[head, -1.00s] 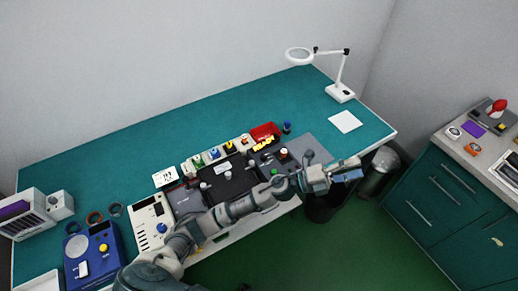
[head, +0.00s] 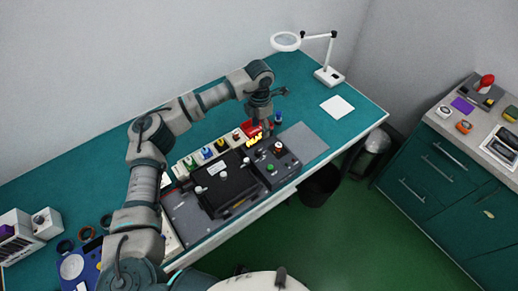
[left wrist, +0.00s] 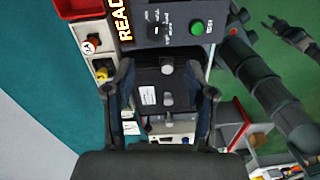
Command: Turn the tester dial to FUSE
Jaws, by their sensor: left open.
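The tester is a dark grey box (head: 284,163) at the front right of the bench, with a green button and a yellow lit display. In the left wrist view the tester (left wrist: 180,14) is at the top, with its green button (left wrist: 196,27) and a small black dial (left wrist: 153,29) ringed by white labels too small to read. My left gripper (head: 264,128) hangs behind the tester in the head view. My right gripper (left wrist: 292,34) shows at the upper right of that view.
A black fixture with light knobs (head: 228,185) stands left of the tester. A row of small boxes with coloured knobs (head: 206,153) and a red bin (head: 254,127) lie behind. A grey mat (head: 304,143) to the right is bare.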

